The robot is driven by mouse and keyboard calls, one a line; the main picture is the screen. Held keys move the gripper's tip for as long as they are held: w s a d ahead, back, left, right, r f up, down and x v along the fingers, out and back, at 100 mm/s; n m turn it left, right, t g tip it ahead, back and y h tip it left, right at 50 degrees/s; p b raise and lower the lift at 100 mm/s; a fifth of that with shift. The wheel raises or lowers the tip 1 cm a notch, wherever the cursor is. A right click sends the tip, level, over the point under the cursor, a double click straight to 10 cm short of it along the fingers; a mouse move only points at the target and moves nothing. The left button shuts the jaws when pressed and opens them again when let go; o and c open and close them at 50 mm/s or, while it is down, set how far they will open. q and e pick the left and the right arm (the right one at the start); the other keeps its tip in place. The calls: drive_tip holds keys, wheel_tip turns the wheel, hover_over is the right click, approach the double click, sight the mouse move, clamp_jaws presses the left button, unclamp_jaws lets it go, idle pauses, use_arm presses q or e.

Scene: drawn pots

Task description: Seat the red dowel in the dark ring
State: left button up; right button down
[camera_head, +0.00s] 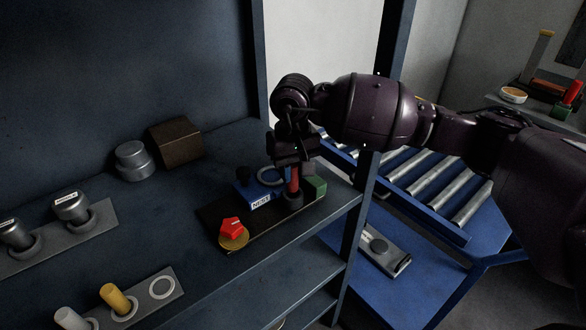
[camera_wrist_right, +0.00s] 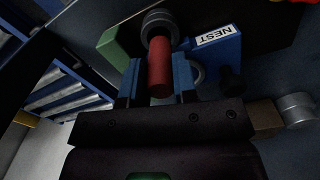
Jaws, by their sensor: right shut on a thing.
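The red dowel (camera_head: 294,178) is upright between the fingers of my right gripper (camera_head: 293,165). In the right wrist view the red dowel (camera_wrist_right: 160,75) is gripped between the two blue fingers of the right gripper (camera_wrist_right: 158,84). The dark ring (camera_head: 293,199) sits on the dark board directly under the dowel. It also shows at the dowel's far end in the right wrist view (camera_wrist_right: 158,20). The dowel's lower end meets the ring's opening; how deep it sits is hidden. My left gripper is not in view.
A blue block marked NEST (camera_head: 262,197) stands left of the ring and a green block (camera_head: 315,187) close on its right. A red piece (camera_head: 231,228) on a gold disc is at the board's front. A grey plate (camera_head: 146,301) with pegs lies front left.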

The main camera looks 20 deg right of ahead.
sight(293, 189)
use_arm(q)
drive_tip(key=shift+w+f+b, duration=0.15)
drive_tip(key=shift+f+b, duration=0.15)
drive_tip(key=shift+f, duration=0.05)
use_arm(e)
drive_tip(key=shift+f, duration=0.5)
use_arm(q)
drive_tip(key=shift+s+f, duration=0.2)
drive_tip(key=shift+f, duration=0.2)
use_arm(e)
drive_tip(key=shift+f, duration=0.4)
use_arm(q)
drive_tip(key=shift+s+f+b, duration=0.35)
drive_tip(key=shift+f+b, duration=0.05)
drive_tip(key=shift+b, duration=0.05)
use_arm(e)
drive_tip(key=shift+f, duration=0.35)
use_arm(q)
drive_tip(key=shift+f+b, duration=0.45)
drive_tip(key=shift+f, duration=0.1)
use_arm(e)
drive_tip(key=shift+f, duration=0.75)
drive_tip(key=c, duration=0.8)
unclamp_jaws()
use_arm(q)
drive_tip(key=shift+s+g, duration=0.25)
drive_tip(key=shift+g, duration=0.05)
